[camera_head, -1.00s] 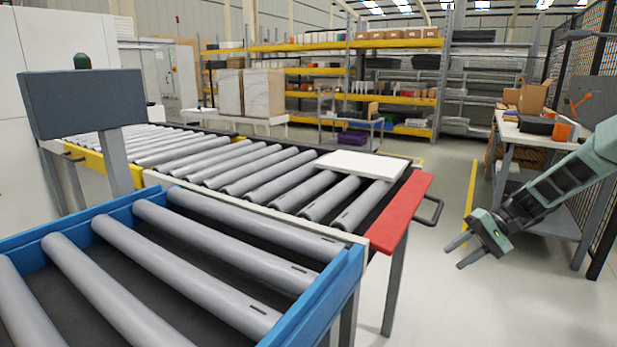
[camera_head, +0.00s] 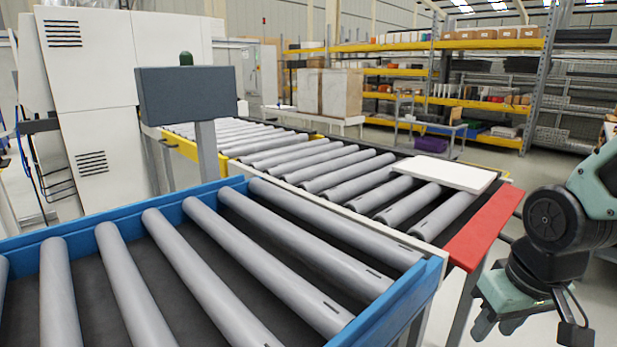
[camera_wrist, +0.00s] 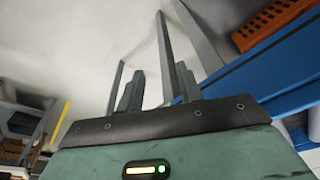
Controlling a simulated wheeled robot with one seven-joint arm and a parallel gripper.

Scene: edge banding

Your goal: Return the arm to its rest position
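My gripper (camera_head: 497,322) is at the lower right of the head view, pointing down beside the near conveyor. The floor and grey posts lie beyond the fingertips. Part of the gripper is cut off or dim in the head view.
A blue-framed roller conveyor (camera_head: 398,312) fills the foreground. Behind it, a second roller conveyor has a red end plate (camera_head: 485,228) close to my arm. A white panel (camera_head: 447,173) lies on its rollers. Racks (camera_head: 480,43) stand at the back.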

